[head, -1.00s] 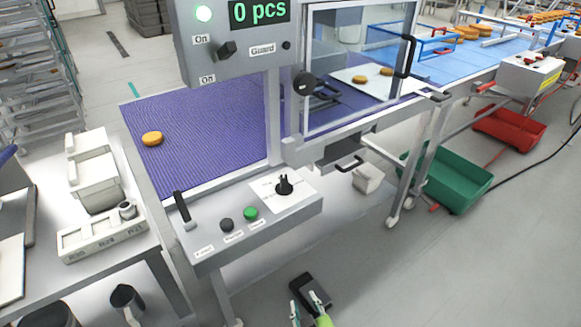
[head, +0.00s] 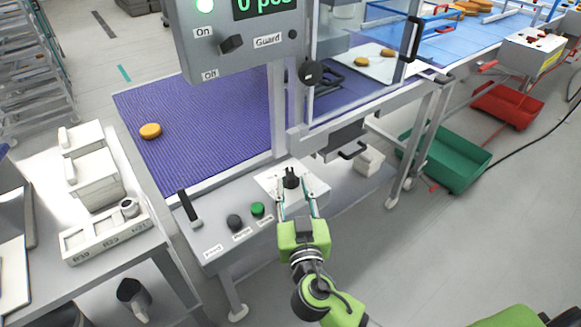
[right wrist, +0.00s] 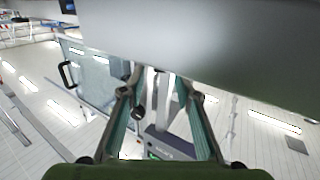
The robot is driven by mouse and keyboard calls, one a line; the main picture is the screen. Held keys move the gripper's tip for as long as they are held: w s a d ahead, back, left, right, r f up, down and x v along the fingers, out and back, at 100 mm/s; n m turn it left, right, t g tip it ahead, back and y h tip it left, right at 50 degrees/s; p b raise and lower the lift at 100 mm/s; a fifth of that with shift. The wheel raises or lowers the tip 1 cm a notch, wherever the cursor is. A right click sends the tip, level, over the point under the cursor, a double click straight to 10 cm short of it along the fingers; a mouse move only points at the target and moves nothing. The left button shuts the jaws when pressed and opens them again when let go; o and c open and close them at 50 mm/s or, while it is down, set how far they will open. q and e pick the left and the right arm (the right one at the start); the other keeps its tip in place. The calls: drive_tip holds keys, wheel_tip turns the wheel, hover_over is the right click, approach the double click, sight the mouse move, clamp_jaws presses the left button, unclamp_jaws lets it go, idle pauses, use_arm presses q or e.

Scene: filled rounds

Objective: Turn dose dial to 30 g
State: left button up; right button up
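The dose dial (head: 291,178) is a black knob on a white plate (head: 318,186) at the right end of the grey control panel. Its scale marks are too small to read. My right gripper (head: 297,196) is just in front of the dial in the head view, with its fingers spread to either side and the knob showing between and beyond the tips. I cannot tell whether they touch it. In the right wrist view the two fingers (right wrist: 158,78) are apart, with no clear sight of the dial. My left gripper is not in view.
A black lever (head: 189,206), a dark button (head: 235,222) and a green button (head: 257,209) sit left of the dial. The display box (head: 232,50) overhangs behind. A purple belt (head: 205,125) carries an orange round (head: 150,131). A green crate (head: 455,165) stands right.

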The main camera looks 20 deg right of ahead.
sight(292, 180)
drive_tip(key=shift+w+d+f+p, duration=0.1)
drive_tip(key=shift+w+d+p, duration=0.05)
drive_tip(key=shift+w, duration=0.75)
drive_tip(key=shift+w+d+r+p, duration=0.1)
drive_tip(key=shift+w+d+p, duration=0.1)
drive_tip(key=shift+w, duration=0.75)
drive_tip(key=shift+w+d+f+p, duration=0.1)
drive_tip(key=shift+w+d+p, duration=0.05)
drive_tip(key=shift+w, duration=0.75)
clamp_jaws()
